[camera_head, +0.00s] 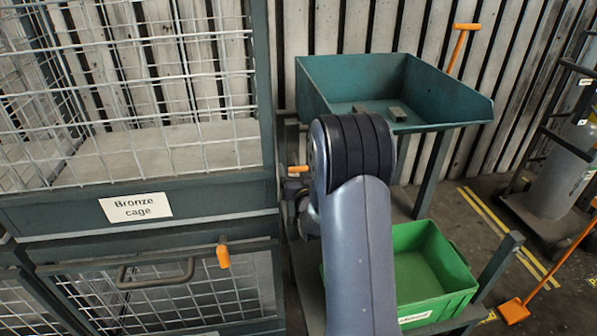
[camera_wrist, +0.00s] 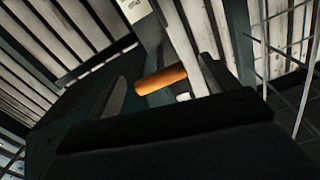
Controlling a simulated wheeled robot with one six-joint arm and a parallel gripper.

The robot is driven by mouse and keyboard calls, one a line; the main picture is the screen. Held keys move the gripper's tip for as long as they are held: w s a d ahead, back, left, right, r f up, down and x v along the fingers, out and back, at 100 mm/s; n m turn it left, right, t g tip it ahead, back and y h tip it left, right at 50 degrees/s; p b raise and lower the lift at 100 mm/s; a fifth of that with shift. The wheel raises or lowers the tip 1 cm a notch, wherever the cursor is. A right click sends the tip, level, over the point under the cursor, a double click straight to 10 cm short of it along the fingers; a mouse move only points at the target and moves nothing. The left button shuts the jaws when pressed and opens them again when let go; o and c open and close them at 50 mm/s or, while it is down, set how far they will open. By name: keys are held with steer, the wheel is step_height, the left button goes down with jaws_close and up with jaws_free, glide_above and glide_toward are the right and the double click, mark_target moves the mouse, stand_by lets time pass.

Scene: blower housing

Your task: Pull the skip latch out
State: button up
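The skip (camera_head: 395,88) is a teal open-topped tray on a stand, right of centre in the head view. A short orange handle (camera_head: 298,169), apparently the skip latch, sticks out at its lower left, beside my arm. In the wrist view an orange cylinder (camera_wrist: 161,79), apparently the same latch handle, lies crosswise between the two dark fingers of my gripper (camera_wrist: 163,88). The fingers stand apart with small gaps at its ends; I cannot tell whether they touch it. My arm hides the gripper and part of the skip's front in the head view.
The bronze cage (camera_head: 190,192) stands close on the left, with an orange catch (camera_head: 223,256) on its lower door. A green bin (camera_head: 430,268) sits below the skip. A gas cylinder trolley (camera_head: 560,180) and an orange-bladed tool (camera_head: 514,311) are at right.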

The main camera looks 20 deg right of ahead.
steer(key=shift+o, duration=0.4)
steer(key=shift+s, duration=0.1)
steer(key=v, duration=1)
steer(key=shift+s, duration=0.3)
steer(key=x, duration=1.1)
steer(key=shift+w+r, duration=0.15)
steer(key=shift+w, duration=0.1)
steer(key=shift+w+d+p, duration=0.1)
steer(key=shift+w+p, duration=0.4)
steer(key=shift+w, duration=0.15)
steer(key=shift+s, duration=0.1)
